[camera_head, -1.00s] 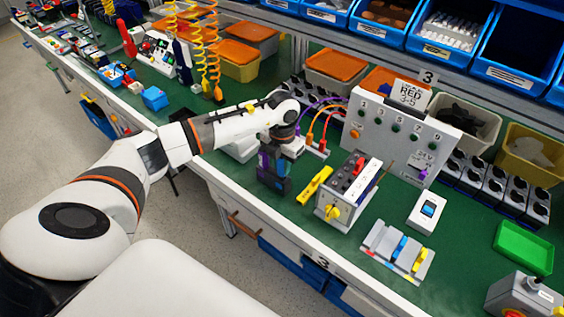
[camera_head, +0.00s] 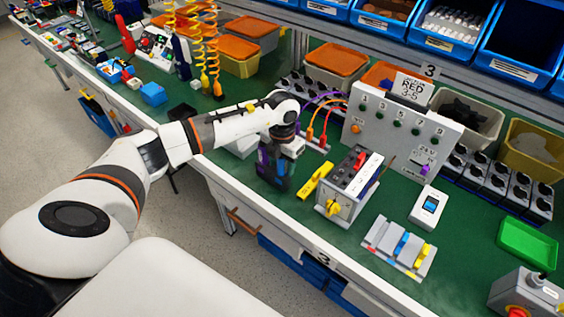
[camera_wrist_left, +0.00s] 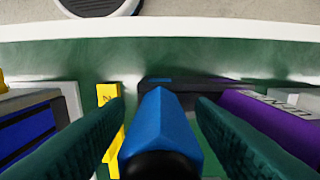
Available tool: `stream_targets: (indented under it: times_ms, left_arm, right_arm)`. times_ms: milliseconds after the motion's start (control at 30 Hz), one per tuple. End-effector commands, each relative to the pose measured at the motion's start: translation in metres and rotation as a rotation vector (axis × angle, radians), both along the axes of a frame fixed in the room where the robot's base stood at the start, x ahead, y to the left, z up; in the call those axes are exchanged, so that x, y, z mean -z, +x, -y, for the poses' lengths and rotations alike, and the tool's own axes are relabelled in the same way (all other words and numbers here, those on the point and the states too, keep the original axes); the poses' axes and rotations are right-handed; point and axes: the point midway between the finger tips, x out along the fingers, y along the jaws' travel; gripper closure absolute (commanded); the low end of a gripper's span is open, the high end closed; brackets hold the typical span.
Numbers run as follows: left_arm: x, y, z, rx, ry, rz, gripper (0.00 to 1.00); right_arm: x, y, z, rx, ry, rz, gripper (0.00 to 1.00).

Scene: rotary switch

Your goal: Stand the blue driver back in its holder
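My left gripper (camera_head: 275,170) is low over the bench's front edge, left of the grey switch box. In the left wrist view, a blue body with a black round end, seemingly the blue driver (camera_wrist_left: 160,125), stands between my left gripper's two dark fingers (camera_wrist_left: 160,110). Thin gaps show on both sides, so the fingers look open around it. In the head view the gripper mostly hides it. A dark block lies behind it and a purple block (camera_wrist_left: 268,115) is to its right; I cannot tell which is the holder. My right gripper is not in view.
Right of the gripper are a yellow strip (camera_head: 315,181), the grey switch box (camera_head: 348,184) and a grey rack (camera_head: 378,236) with coloured pieces. A large panel (camera_head: 400,130) with cables stands behind. Green bench (camera_head: 320,225) shows before the switch box.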

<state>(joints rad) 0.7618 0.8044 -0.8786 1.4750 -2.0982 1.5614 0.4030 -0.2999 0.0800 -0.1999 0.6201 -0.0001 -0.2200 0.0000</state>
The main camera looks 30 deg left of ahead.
Motion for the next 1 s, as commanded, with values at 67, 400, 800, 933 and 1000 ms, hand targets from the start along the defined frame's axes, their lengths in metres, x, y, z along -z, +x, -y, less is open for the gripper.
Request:
stream_targets:
  times_ms: [67, 400, 800, 933, 1000]
  left_arm:
    - [0.0, 0.0, 0.0, 0.0, 0.0, 0.0, 0.5]
    - [-0.041, 0.001, 0.0, 0.001, 0.0, 0.005, 0.5]
    - [-0.112, 0.001, 0.0, 0.0, 0.0, 0.002, 0.5]
    - [-0.119, 0.0, 0.0, 0.0, 0.001, 0.0, 0.5]
    - [-0.12, 0.0, 0.0, 0.0, 0.0, 0.0, 0.5]
  right_arm:
    - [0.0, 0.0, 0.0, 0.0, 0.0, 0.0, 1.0]
    - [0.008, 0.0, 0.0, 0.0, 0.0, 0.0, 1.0]
    - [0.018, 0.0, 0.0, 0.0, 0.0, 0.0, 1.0]
    - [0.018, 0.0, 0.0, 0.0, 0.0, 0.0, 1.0]
    - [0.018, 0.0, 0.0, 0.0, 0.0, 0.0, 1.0]
